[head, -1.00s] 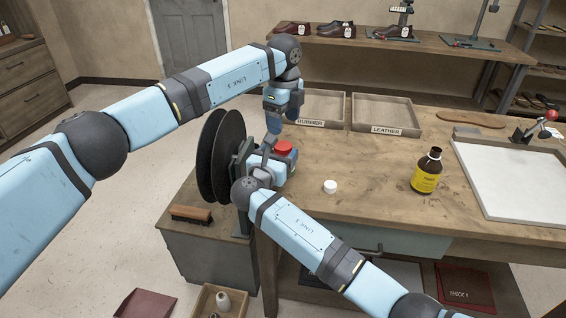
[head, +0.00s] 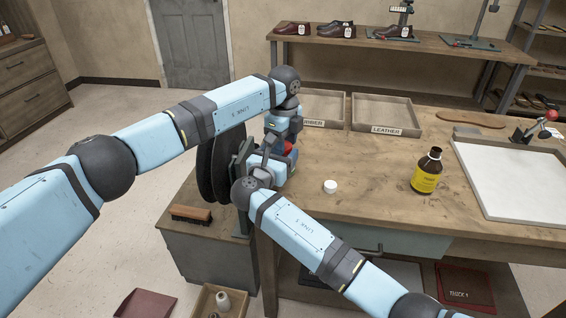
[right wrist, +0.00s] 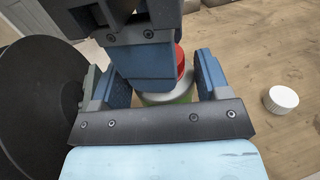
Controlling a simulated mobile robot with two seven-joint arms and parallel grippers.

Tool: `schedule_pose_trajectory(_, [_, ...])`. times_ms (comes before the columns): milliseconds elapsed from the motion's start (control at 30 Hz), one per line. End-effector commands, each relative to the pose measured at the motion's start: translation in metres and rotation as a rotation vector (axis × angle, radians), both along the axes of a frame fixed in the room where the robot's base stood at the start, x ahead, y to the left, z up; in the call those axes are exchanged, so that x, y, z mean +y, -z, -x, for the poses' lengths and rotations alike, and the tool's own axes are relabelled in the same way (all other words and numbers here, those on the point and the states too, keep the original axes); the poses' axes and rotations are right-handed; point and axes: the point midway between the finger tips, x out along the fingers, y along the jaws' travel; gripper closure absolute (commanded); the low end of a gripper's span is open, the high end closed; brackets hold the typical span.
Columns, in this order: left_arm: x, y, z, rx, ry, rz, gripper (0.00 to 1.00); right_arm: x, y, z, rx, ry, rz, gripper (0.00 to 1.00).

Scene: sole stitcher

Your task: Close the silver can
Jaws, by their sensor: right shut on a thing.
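The silver can (right wrist: 170,98) shows in the right wrist view as a strip of silver rim and green side, with a red cap (right wrist: 181,62) above it. In the head view only a bit of red shows; the arms hide the rest. My right gripper (head: 268,166) is shut on the can from the near side, its fingers on either side in the wrist view. My left gripper (head: 280,138) comes down over the red cap and covers most of it. Its fingertips are hidden, so I cannot tell whether it grips the cap.
A small white cap (head: 330,186) lies on the workbench to the right, near a brown bottle (head: 427,172) with a yellow label. Black discs (head: 212,165) stand just left of the grippers. Two wooden trays (head: 385,130) sit behind. The bench around the white cap is clear.

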Motion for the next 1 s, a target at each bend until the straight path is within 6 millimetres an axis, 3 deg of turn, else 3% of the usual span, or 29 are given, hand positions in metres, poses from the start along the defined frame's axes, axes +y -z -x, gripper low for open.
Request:
schedule_pose_trajectory(233, [0.0003, -0.0006, -0.0006, -0.002, 0.017, 0.000, 0.80, 0.0007, 0.0000, 0.0006, 0.000, -0.001, 0.000, 0.97])
schedule_pose_trajectory(500, [0.0006, -0.0011, -0.0009, -0.004, 0.283, 0.001, 0.80, 0.0010, 0.0001, 0.0008, 0.000, -0.001, 0.000, 0.97])
schedule_pose_trajectory(767, [0.0006, -0.0010, -0.0009, -0.004, 0.297, 0.002, 0.80, 0.0013, 0.0001, 0.0009, 0.000, -0.002, 0.000, 0.97])
schedule_pose_trajectory(800, [0.0006, -0.0010, -0.0009, -0.004, 0.297, 0.002, 0.47, 0.0013, 0.0001, 0.0010, 0.000, -0.002, 0.000, 0.97])
schedule_pose_trajectory(900, [0.0006, -0.0009, -0.0008, -0.003, 0.297, 0.001, 0.26, 0.0012, 0.0001, 0.0010, 0.000, -0.001, 0.000, 0.97])
schedule_pose_trajectory(1000, [0.0008, -0.0006, -0.0006, -0.002, 0.296, 0.001, 0.26, 0.0007, 0.0002, 0.0007, 0.000, -0.001, 0.000, 0.97])
